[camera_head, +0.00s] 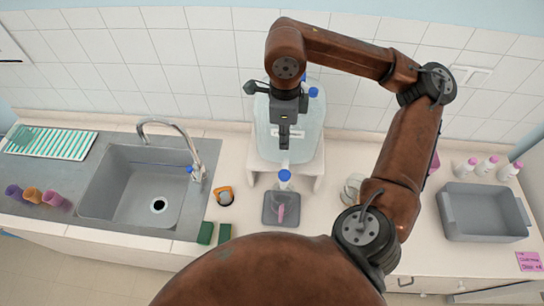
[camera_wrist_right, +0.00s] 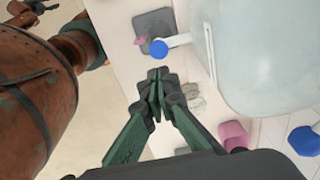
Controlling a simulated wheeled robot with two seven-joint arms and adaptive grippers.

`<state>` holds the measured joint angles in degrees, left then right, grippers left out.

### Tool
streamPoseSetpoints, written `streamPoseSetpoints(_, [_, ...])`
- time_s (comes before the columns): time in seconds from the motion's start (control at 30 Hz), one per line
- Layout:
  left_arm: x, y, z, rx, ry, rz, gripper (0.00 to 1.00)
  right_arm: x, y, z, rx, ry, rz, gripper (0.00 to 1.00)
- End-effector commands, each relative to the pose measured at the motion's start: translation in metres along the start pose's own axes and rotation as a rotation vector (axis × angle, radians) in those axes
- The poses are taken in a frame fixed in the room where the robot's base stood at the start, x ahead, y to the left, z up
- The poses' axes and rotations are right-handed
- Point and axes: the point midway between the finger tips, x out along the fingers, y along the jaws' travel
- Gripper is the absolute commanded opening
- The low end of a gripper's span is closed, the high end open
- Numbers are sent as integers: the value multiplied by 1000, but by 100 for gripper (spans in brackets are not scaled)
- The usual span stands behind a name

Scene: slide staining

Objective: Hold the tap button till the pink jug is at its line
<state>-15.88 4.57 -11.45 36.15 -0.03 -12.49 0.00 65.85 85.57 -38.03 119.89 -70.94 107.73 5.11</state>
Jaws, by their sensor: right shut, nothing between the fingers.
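The blue tap button (camera_head: 284,175) is at the front of the large clear water container (camera_head: 308,140). It also shows in the right wrist view (camera_wrist_right: 158,47), a little beyond my fingertips. A small pink object (camera_head: 280,213), perhaps the pink jug, is on the grey pad (camera_head: 270,221) below the tap. Its line and fill level are too small to see. My right gripper (camera_head: 284,143) is shut and empty, above and behind the button in the head view. In the wrist view its fingertips (camera_wrist_right: 157,75) look apart from the button.
A clear glass (camera_head: 352,187) stands right of the pad. A larger pink vessel (camera_wrist_right: 233,135) is beside the container, partly hidden by my arm in the head view. The sink (camera_head: 115,185) is left; a grey tray (camera_head: 485,215) and pink-capped bottles (camera_head: 487,166) are right.

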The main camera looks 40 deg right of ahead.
Motion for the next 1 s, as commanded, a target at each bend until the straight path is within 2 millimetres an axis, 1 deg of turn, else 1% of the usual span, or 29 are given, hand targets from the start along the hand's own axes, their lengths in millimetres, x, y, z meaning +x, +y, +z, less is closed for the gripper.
streamPoseSetpoints(0.17, [-1,1,15,-3,-19,1,40,-1,0,6,-13,0,-1,0])
streamPoseSetpoints(0.33, [-3,4,44,-10,-54,3,40,0,0,10,-21,0,-1,0])
streamPoseSetpoints(0.43, [-5,5,54,-12,-66,4,40,5,0,10,-21,1,0,0])
streamPoseSetpoints(0.5, [-6,5,53,-12,-65,4,40,13,0,9,-21,3,1,0])
streamPoseSetpoints(0.57, [-8,4,48,-11,-60,4,40,22,0,8,-20,3,1,0])
streamPoseSetpoints(0.7, [-12,2,25,-6,-32,2,40,49,1,7,-18,4,2,0])
streamPoseSetpoints(0.8, [-16,1,13,-4,-16,1,40,70,1,7,-18,3,3,0])
streamPoseSetpoints(0.87, [-18,1,11,-4,-14,1,40,82,1,8,-17,3,4,0])
streamPoseSetpoints(1.0, [-25,1,13,-4,-18,1,40,107,1,7,-18,2,3,0])
